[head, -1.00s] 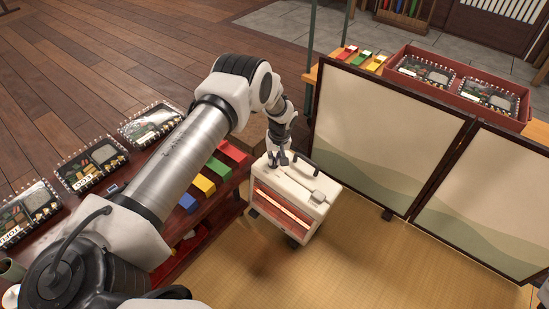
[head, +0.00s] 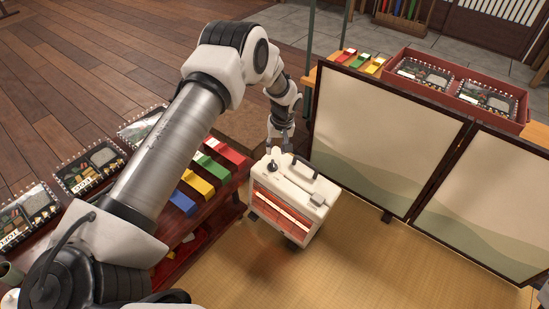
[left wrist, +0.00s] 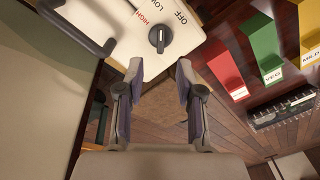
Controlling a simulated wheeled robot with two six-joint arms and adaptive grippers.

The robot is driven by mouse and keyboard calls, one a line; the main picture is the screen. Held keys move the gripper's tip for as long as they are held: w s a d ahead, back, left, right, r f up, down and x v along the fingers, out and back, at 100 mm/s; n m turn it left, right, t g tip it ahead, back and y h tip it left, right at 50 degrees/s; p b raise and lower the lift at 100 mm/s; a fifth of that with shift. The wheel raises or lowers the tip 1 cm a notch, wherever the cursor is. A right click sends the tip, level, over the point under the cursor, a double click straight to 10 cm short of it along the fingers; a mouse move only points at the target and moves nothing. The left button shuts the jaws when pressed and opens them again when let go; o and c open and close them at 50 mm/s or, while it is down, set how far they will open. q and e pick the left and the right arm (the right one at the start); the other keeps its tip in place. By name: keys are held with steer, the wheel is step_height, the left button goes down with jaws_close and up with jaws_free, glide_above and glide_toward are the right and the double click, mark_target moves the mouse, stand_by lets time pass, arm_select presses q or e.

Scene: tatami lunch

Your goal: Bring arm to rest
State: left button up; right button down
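A white heater (head: 296,196) with glowing orange bars stands on the tatami in the head view. Its dial (left wrist: 160,38) shows in the left wrist view, beside the words OFF, LOW and HIGH. A dark handle (left wrist: 72,28) is left of the dial. My left gripper (head: 281,146) is just beyond the heater's far top edge in the head view. My right gripper is not in view.
A folding screen (head: 384,130) stands right of the heater. A low table (head: 222,205) at left holds coloured blocks and lidded bento boxes (head: 92,167) under my left arm. A red tray (head: 455,81) with bento boxes lies behind the screen. Tatami (head: 390,260) in front is clear.

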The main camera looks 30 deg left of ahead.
arm_select(q)
steer(key=r, duration=0.4)
steer(key=shift+d+r, duration=0.1)
steer(key=shift+d, duration=0.2)
